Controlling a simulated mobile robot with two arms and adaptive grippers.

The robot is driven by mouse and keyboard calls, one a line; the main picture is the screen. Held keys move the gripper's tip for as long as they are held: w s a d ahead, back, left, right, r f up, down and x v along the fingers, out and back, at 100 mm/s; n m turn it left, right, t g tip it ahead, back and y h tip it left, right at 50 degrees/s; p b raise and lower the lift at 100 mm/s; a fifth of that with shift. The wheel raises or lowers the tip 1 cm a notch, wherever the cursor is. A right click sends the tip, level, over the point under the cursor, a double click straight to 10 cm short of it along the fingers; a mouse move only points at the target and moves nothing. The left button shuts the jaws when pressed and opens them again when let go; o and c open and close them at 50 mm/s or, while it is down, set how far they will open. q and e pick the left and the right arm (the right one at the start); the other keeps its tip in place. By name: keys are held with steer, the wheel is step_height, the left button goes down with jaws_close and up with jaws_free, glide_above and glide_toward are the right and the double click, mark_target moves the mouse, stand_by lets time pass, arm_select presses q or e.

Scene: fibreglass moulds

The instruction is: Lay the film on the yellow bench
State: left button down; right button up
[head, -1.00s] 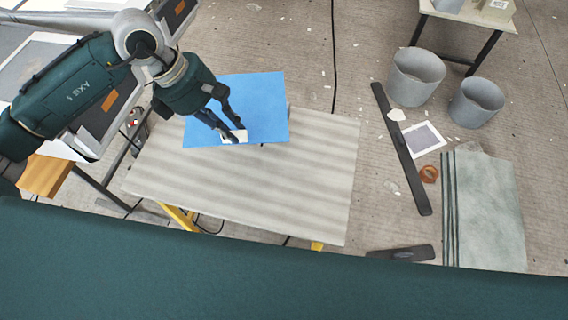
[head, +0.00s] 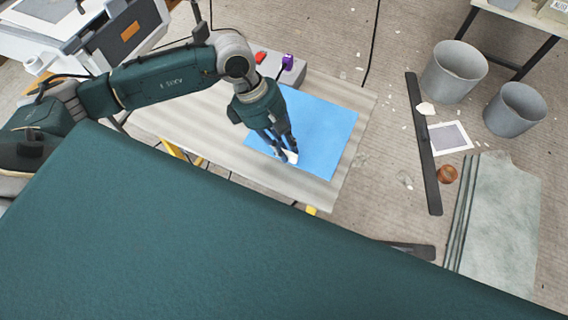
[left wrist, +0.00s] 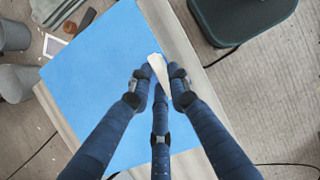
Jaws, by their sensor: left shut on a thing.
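The film is a flat blue sheet (head: 325,125) with a white tab (head: 291,157) at its near edge. It also shows in the left wrist view (left wrist: 95,70), where the white tab (left wrist: 157,66) is between my fingertips. My left gripper (head: 283,154) is shut on the tab. The sheet is over the right part of the bench (head: 215,130), which has a pale striped top and yellow legs. I cannot tell whether the sheet touches the top. My right gripper is not in view.
A grey block with red and purple items (head: 287,62) stands at the bench's far edge. Two grey buckets (head: 453,72) (head: 515,110), a dark bar (head: 424,150), an orange ring (head: 447,174) and a grey-green sheet stack (head: 495,215) are on the floor to the right.

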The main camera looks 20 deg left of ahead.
arm_select(q)
step_height(320, 180, down, 4)
steer(key=shift+r+b, duration=0.15)
steer(key=shift+b, duration=0.45)
steer(key=shift+f, duration=0.45)
step_height(320, 180, down, 4)
steer(key=b, duration=0.2)
steer(key=shift+b, duration=0.4)
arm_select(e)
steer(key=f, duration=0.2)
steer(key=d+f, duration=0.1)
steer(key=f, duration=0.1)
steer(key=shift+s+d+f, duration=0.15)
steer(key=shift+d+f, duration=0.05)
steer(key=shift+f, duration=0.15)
arm_select(q)
steer(key=shift+f, duration=0.1)
steer(key=c, duration=1.6)
jaws_free()
steer(key=shift+c, duration=0.2)
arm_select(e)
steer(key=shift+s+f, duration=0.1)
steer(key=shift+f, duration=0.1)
